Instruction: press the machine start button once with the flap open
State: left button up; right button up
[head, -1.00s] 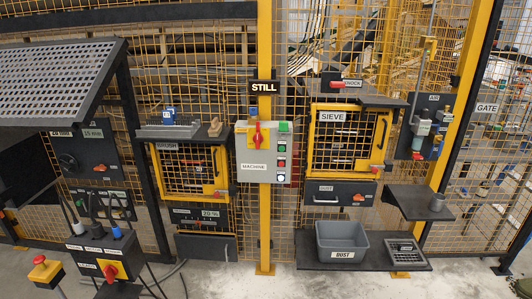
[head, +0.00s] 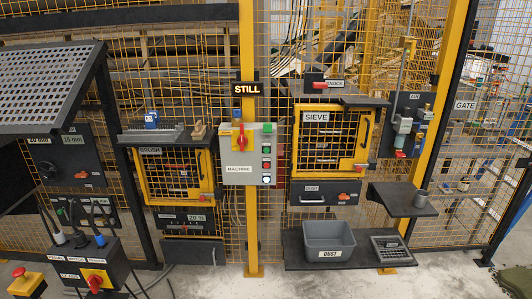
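The grey machine control box (head: 237,178), labelled MACHINE, hangs on the yellow post in the head view. It carries a red and yellow rotary switch (head: 240,139) and a column of small buttons at its right side, with a green button (head: 266,149) near the top and a white one (head: 266,180) at the bottom. Which is the start button is too small to read. A lit sign (head: 247,89) above reads STILL. Yellow-framed mesh doors sit left (head: 176,178) and right (head: 329,143), the right one labelled SIEVE. Both look closed; no open flap is clear. Neither gripper shows.
A grey dust bin (head: 328,240) stands on a dark low shelf at right. A dark side shelf (head: 402,200) holds a grey cup. A black switch console (head: 88,268) and a red stop button (head: 24,277) are at lower left. Concrete floor lies open in front.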

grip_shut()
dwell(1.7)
